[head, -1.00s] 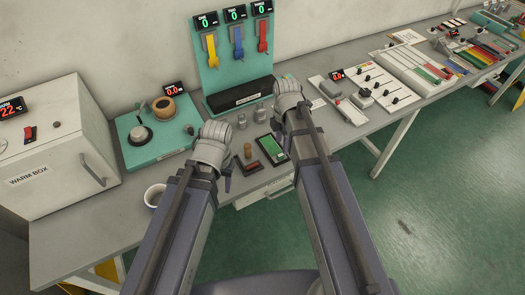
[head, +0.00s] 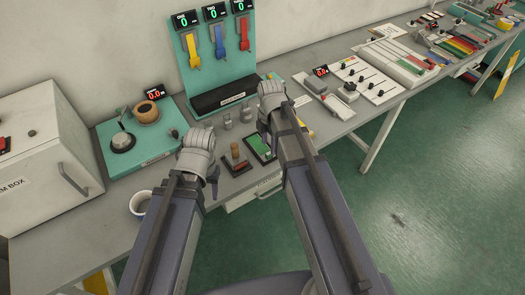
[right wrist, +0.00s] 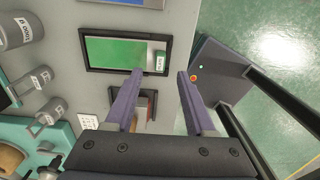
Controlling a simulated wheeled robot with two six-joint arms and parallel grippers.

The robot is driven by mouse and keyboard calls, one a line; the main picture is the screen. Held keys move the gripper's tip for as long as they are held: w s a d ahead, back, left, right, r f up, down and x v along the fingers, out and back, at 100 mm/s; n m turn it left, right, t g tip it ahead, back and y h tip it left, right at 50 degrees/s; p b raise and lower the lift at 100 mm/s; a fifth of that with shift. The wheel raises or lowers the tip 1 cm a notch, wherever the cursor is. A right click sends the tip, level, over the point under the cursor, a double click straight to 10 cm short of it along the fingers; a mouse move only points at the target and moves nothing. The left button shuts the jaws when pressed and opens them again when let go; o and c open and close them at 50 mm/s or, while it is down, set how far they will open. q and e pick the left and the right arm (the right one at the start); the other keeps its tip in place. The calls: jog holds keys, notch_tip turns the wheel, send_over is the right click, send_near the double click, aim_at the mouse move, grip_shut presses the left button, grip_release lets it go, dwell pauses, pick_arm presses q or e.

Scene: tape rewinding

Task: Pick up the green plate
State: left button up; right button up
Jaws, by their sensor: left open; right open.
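The green plate (head: 261,145) lies flat in a dark-framed tray near the table's front edge. In the right wrist view it is a green rectangle (right wrist: 110,50) with a small pale label at its right end. My right gripper (right wrist: 160,74) is open and empty, its tips apart and near the tray's lower edge in that view; I cannot tell its height. In the head view my right gripper (head: 271,108) is just above and right of the plate, partly hiding its tray. My left gripper (head: 202,165) is open, left of the plate, its fingers mostly hidden by its wrist.
A teal rack (head: 216,50) holds yellow, blue and red clips. A white cup (head: 140,202) stands at left. Slider panels (head: 370,78) lie at right.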

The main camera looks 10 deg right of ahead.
aim_at(268, 154)
notch_tip(268, 154, down, 5)
jog(key=b, duration=0.4)
jog(key=shift+a, duration=0.1)
jog(key=shift+r, duration=0.1)
grip_shut()
dwell(1.1)
